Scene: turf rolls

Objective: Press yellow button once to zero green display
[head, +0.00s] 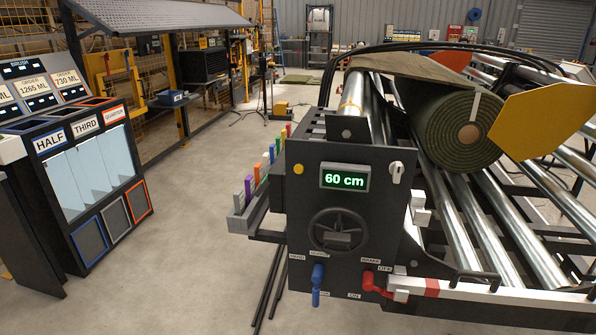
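The small round yellow button (298,169) is on the dark front panel (305,215), left of the display. The green display (344,178) on the same panel reads "60 cm" in lit digits. Nothing covers the button or the display. I cannot make out either of my grippers in the head view.
Below the display are a dark handwheel (338,230), a blue lever (318,285) and a red lever (374,284). A green turf roll (462,132) lies on metal rollers behind. A dispenser (75,170) stands left, with clear floor (185,230) between.

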